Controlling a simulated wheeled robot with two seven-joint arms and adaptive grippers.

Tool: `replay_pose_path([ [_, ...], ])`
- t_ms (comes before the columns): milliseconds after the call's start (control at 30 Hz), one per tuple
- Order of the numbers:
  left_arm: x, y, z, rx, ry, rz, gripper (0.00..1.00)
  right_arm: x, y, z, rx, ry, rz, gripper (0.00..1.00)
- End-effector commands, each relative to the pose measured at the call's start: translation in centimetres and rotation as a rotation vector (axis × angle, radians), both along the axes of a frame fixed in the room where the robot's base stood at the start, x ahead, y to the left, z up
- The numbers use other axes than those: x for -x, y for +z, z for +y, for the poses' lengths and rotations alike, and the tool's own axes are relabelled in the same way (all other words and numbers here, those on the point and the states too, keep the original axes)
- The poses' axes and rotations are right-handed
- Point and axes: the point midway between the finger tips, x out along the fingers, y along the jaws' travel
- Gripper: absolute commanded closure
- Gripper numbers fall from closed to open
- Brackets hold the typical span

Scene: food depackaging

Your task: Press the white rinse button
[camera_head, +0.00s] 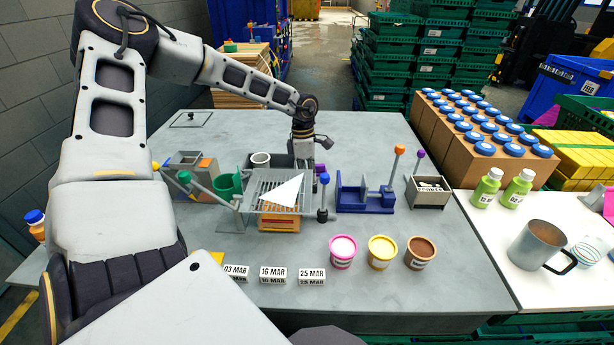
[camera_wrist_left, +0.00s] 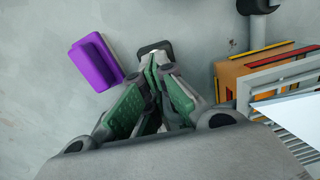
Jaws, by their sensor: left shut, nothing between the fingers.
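My left gripper (camera_head: 310,160) is shut and empty, pointing down behind the wire rack on the grey table in the head view. In the left wrist view its closed green-padded fingertips (camera_wrist_left: 153,62) lie over a small dark-edged block with a pale part (camera_wrist_left: 160,46). This may be the rinse button, but the fingers cover most of it, and I cannot tell whether they touch it. I cannot make out a white button in the head view. My right gripper is not in view.
A purple block (camera_wrist_left: 96,62) lies left of the fingertips. The wire rack (camera_head: 258,184) with a white sheet (camera_head: 284,192) stands over an orange box (camera_head: 279,222). A blue fixture (camera_head: 365,203) stands to the right. Three cups, including a yellow one (camera_head: 382,252), stand in front.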

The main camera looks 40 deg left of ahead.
Motion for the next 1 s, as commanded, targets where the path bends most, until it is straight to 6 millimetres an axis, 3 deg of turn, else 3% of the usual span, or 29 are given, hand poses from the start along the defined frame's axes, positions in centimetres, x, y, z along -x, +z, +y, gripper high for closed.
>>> replay_pose_path([
  [67, 0.9, -1.0, -0.2, 0.009, 0.001, 0.023, 1.0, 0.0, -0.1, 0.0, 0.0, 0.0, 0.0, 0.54],
  [367, 0.8, 0.5, 0.1, 0.006, 0.004, 0.019, 1.0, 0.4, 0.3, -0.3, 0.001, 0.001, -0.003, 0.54],
  [667, 0.6, 4.2, 0.8, 0.001, 0.008, 0.001, 1.0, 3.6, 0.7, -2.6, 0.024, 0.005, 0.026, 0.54],
  [1000, 0.4, 8.3, 1.3, -0.001, 0.008, -0.005, 1.0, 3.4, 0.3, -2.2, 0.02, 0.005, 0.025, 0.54],
])
